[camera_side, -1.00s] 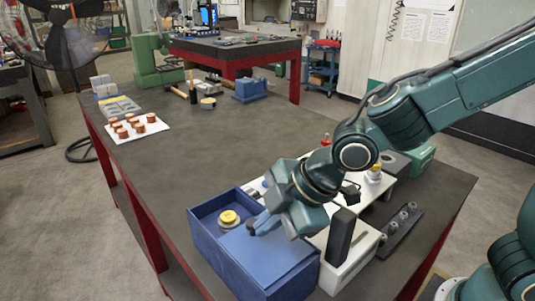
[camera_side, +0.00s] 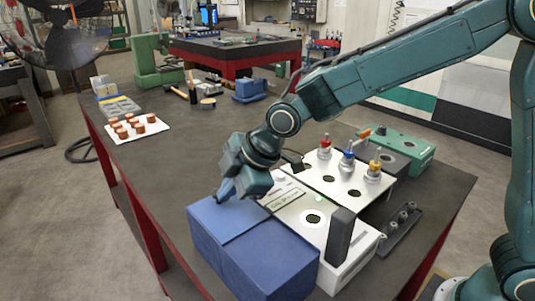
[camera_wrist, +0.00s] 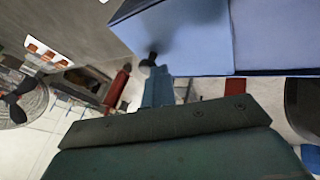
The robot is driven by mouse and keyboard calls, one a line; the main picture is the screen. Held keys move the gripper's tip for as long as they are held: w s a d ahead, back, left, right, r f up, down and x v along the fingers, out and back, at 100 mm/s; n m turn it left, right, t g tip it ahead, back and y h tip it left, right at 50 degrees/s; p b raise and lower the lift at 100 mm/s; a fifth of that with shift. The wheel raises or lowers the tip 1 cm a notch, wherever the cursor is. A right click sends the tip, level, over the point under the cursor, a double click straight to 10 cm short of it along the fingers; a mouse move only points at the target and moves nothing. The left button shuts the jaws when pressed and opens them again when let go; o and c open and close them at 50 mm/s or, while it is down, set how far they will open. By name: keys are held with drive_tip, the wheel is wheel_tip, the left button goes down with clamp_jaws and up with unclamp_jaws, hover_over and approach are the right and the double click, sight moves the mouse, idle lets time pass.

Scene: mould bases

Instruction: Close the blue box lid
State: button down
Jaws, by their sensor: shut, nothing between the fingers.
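The blue box (camera_side: 262,272) stands at the near part of the dark table. Its top is covered across by flat blue panels, with a seam crossing it. The left panel, the lid (camera_side: 217,219), lies over the left part, and the inside of the box is hidden. My gripper (camera_side: 222,196) is shut and empty, its tips low at the far edge of the lid. I cannot tell if they touch it. The lid also shows at the top of the wrist view (camera_wrist: 185,35).
A dark rack (camera_side: 401,228) lies further right. A white sheet with copper pieces (camera_side: 137,128) lies far left. The table's middle is clear.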

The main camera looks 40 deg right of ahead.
sight(239, 222)
drive_tip(key=shift+w, duration=0.1)
drive_tip(key=shift+s+a+r, duration=0.1)
drive_tip(key=shift+s, duration=0.45)
drive_tip(key=s, duration=0.3)
drive_tip(key=shift+s+a+r, duration=0.1)
drive_tip(key=shift+a+r, duration=0.1)
drive_tip(key=shift+r, duration=0.15)
drive_tip(key=v, duration=0.9)
drive_tip(key=shift+s+r, duration=0.15)
drive_tip(key=shift+r, duration=0.15)
drive_tip(key=shift+d, duration=0.1)
drive_tip(key=s+d+f+m+h, duration=0.1)
drive_tip(key=s+d+m+h, duration=0.2)
drive_tip(key=s+d+m, duration=1.2)
drive_tip(key=s+d, duration=0.3)
drive_tip(key=d, duration=0.2)
drive_tip(key=shift+s+d+f+h, duration=0.15)
drive_tip(key=shift+d+h, duration=0.1)
drive_tip(key=shift+h, duration=0.05)
